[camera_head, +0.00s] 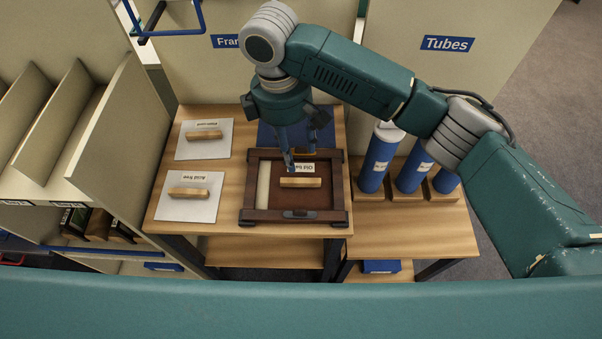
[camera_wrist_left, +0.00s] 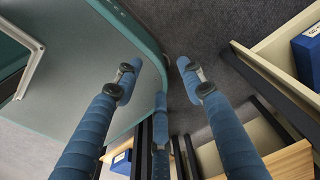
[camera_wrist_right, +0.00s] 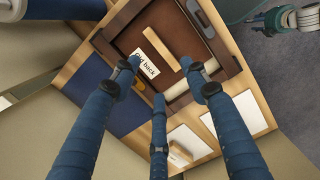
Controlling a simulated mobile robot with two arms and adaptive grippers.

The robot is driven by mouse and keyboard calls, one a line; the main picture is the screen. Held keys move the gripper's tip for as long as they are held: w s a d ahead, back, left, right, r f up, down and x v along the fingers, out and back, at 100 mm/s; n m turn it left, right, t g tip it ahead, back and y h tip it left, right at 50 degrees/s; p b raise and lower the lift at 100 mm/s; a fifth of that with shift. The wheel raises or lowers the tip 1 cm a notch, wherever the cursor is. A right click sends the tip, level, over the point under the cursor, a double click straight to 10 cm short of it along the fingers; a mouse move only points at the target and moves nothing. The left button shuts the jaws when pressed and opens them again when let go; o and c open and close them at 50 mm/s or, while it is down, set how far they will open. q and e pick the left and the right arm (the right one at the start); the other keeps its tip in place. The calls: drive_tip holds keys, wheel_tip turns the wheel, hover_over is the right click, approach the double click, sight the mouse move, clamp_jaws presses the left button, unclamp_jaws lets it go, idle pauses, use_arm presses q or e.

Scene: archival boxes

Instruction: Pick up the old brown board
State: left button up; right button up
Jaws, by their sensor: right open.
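The old brown board (camera_head: 270,195) lies inside a dark wooden frame (camera_head: 245,215) on the table; it also shows in the right wrist view (camera_wrist_right: 185,35). It bears a light wooden handle (camera_head: 300,183) and a white label (camera_head: 309,168) reading "Old back". My right gripper (camera_head: 303,155) is open and empty above the board's far side, close to the handle. In the right wrist view the handle (camera_wrist_right: 172,48) shows beyond and between the spread fingertips, with no visible contact. My left gripper (camera_wrist_left: 158,68) is open and empty, pointing down over the floor, outside the head view.
Two white boards with handles, Photo card (camera_head: 205,148) and Acid free (camera_head: 193,205), lie left of the frame. A blue panel (camera_head: 268,135) lies behind it. Several blue tubes (camera_head: 378,160) stand on the right. A shelf unit (camera_head: 75,120) stands on the left.

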hover_over(301, 178)
drive_tip(key=f, duration=0.5)
drive_tip(key=shift+w+a+p, duration=0.15)
drive_tip(key=shift+a+p, duration=0.2)
drive_tip(key=shift+p, duration=0.05)
drive_tip(key=f, duration=0.1)
drive_tip(key=f+p, duration=0.1)
drive_tip(key=f, duration=0.2)
drive_tip(key=shift+d+f, duration=0.3)
drive_tip(key=shift+f, duration=0.35)
use_arm(q)
drive_tip(key=shift+s+a+r, duration=0.15)
drive_tip(key=shift+s+r, duration=0.05)
drive_tip(key=shift+r, duration=0.35)
drive_tip(key=shift+s+a+r, duration=0.1)
drive_tip(key=shift+s+r, duration=0.05)
drive_tip(key=shift+r, duration=0.4)
use_arm(e)
clamp_jaws()
